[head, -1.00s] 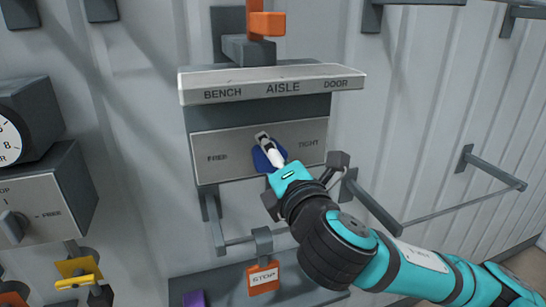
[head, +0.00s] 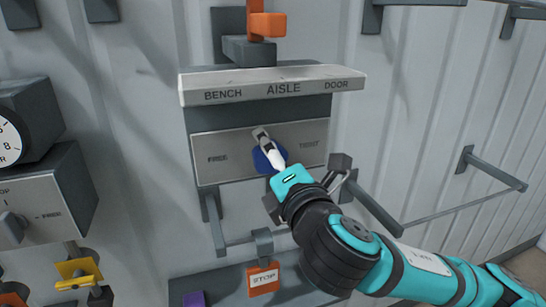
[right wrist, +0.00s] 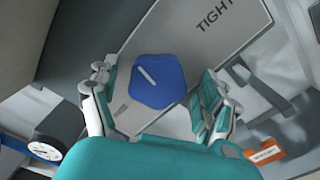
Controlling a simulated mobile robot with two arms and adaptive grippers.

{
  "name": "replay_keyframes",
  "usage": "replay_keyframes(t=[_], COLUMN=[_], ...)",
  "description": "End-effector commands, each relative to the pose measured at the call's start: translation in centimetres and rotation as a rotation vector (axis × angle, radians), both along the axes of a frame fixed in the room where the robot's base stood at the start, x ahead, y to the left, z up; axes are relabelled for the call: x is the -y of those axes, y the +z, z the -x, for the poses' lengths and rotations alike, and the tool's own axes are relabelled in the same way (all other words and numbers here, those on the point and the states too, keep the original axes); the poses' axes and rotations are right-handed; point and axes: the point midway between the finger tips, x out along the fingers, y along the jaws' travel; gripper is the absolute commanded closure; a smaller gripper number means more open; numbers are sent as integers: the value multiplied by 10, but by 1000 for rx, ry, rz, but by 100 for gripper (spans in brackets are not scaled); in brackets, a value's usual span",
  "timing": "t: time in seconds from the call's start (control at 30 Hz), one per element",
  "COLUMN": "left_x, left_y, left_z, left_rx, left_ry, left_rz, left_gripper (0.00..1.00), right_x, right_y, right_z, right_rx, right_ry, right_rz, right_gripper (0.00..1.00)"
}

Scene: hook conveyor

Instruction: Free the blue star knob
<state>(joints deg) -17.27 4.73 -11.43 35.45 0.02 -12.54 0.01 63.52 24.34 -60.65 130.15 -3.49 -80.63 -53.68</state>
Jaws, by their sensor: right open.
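The blue star knob (head: 268,158) sits on a grey panel (head: 222,137) between the words FREE on the left and TIGHT on the right. It also shows in the right wrist view (right wrist: 160,93), with a white mark from near its middle towards the panel's upper side, between the two words. My right gripper (head: 263,138) is at the knob and hides part of it in the head view. In the right wrist view its fingers are spread open, one on each side of the knob, with gaps between. My left gripper is not in view.
A ledge (head: 272,84) marked BENCH, AISLE, DOOR juts out above the panel. An orange STOP tag (head: 263,279) hangs below. A grey bracket (head: 375,205) stands right of the panel. A dial box (head: 28,117) and a switch box (head: 45,200) are at the left.

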Motion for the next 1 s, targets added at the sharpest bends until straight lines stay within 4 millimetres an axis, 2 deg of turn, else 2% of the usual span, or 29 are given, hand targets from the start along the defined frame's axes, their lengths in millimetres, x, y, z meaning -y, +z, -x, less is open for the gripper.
replay_keyframes(t=[0.2,0.4,0.53,0.83,0.93,1.0], left_x=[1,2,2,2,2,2], left_y=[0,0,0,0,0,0], left_z=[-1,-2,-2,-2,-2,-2], left_rx=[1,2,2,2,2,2], left_ry=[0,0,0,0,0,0], left_rz=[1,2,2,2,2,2], left_gripper=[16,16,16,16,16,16], right_x=[11,19,22,22,23,26], right_y=[0,0,0,-1,-12,-29], right_z=[34,59,65,65,64,63], right_rx=[1,1,1,-4,-51,-125], right_ry=[3,2,0,-1,-3,-12], right_rz=[0,0,0,-4,-52,-128], right_gripper=[20,20,20,20,20,20])
